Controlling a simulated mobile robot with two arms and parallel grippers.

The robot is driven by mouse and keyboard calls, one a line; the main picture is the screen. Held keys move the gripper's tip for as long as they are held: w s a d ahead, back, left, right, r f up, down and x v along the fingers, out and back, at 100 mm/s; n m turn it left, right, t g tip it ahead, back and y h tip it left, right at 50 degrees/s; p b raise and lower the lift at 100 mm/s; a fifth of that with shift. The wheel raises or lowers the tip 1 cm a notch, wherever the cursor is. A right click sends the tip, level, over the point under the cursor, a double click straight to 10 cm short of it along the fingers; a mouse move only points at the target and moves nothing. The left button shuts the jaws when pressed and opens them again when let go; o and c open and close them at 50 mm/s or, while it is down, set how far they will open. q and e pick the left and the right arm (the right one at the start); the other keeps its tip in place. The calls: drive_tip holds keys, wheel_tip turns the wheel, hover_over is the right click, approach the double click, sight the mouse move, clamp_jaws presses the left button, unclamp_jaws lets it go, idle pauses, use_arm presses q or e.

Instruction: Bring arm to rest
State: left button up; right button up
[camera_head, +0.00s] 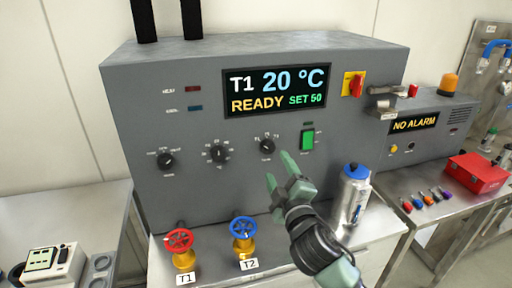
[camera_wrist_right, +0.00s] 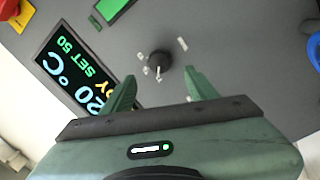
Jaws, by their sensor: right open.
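My right gripper (camera_head: 281,180) is open and empty in front of the grey control panel (camera_head: 130,110). Its green fingers point at the panel, just below the right-hand black knob (camera_head: 267,145). In the right wrist view the open fingers (camera_wrist_right: 156,85) stand on either side of a black knob (camera_wrist_right: 158,62), apart from it as far as I can tell. The display (camera_head: 277,89) reads T1 20 °C, READY, SET 50. My left gripper is not in view.
A red valve wheel (camera_head: 179,240) and a blue valve wheel (camera_head: 243,227) stand below the panel, labelled T1 and T2. A NO ALARM box (camera_head: 440,105) and a red case (camera_head: 477,172) are further right.

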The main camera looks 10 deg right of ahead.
drive_tip(key=s+d+f+m+g+h, duration=0.1)
drive_tip(key=s+f+m+g, duration=0.2)
drive_tip(key=s+f, duration=0.4)
drive_tip(key=s+d+f+m+g, duration=0.1)
drive_tip(key=s+f+m+g, duration=0.25)
drive_tip(key=f, duration=0.55)
drive_tip(key=s+f+m+g+y, duration=0.1)
drive_tip(key=s+f+g, duration=0.25)
drive_tip(key=s, duration=0.45)
drive_tip(key=s+a+f+m+g, duration=0.1)
drive_tip(key=s+f+g, duration=0.1)
drive_tip(key=s+f, duration=0.45)
drive_tip(key=s+f+m+g+y, duration=0.1)
drive_tip(key=s+f+m+g, duration=0.15)
drive_tip(key=s, duration=0.65)
wheel_tip(320, 180, down, 28)
drive_tip(key=s+n+g+b, duration=0.1)
drive_tip(key=s+g+b, duration=0.1)
drive_tip(key=b, duration=0.1)
drive_tip(key=s+d+f+g+b, duration=0.1)
drive_tip(key=s+d+f, duration=0.2)
drive_tip(key=s+f, duration=1.3)
drive_tip(key=shift+s+f+h, duration=0.3)
drive_tip(key=shift+s+f, duration=0.05)
drive_tip(key=shift+f, duration=0.5)
